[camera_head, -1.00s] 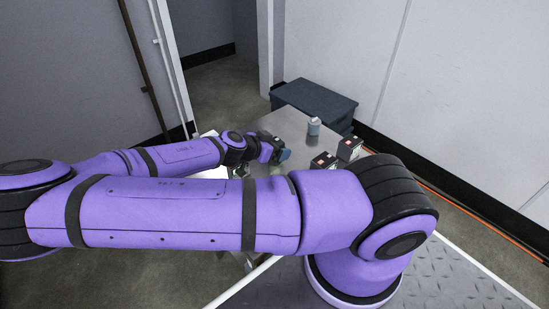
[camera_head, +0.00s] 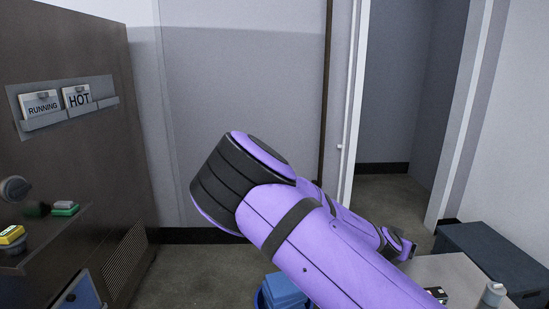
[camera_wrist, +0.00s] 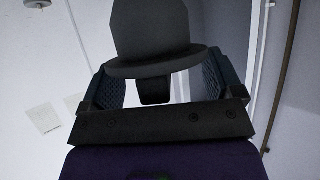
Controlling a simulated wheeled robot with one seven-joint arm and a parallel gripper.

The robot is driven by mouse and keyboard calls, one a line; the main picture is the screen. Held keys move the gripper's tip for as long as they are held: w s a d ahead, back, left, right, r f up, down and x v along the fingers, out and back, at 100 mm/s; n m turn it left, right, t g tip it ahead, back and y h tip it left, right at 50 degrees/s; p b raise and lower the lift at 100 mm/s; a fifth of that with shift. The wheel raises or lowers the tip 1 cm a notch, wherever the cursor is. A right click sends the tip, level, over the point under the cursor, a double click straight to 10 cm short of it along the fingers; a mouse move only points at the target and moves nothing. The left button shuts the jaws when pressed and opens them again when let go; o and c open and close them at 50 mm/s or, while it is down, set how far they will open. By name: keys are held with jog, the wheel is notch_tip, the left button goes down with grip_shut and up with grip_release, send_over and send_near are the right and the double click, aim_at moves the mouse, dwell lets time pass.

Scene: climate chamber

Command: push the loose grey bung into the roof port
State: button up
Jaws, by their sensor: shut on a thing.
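A dark grey bung (camera_wrist: 152,30) with a broad flange and a narrower stem stands between the jaws of my gripper (camera_wrist: 155,88) in the wrist view. The textured finger pads are on either side of its stem, and the jaws are shut on it. In the head view the far end of my arm (camera_head: 400,245) is at the right, partly behind my forearm; the bung cannot be made out there. A brown cabinet (camera_head: 75,165) stands at the left with cards reading RUNNING and HOT. No roof port shows in either view.
A shelf on the cabinet holds a yellow item (camera_head: 11,234) and a green item (camera_head: 65,209). A blue bin (camera_head: 262,300) stands on the floor. A metal table (camera_head: 440,270) at lower right carries a bottle (camera_head: 492,294); a dark case (camera_head: 490,255) is behind it. Floor between is clear.

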jog(key=w+a+r+n+t+y, duration=0.3)
jog(key=w+a+r+n+y, duration=0.2)
jog(key=w+r, duration=0.3)
jog(key=s+f+n+y, duration=0.1)
jog(key=s+f, duration=0.3)
jog(key=f, duration=0.4)
jog(key=s+f+n+y, duration=0.2)
jog(key=s+f, duration=0.2)
jog(key=f, duration=0.5)
jog(key=shift+s+a+f+n+t, duration=0.15)
jog(key=shift+s+f+n+t, duration=0.15)
jog(key=shift+s+n, duration=0.1)
jog(key=shift+w, duration=0.1)
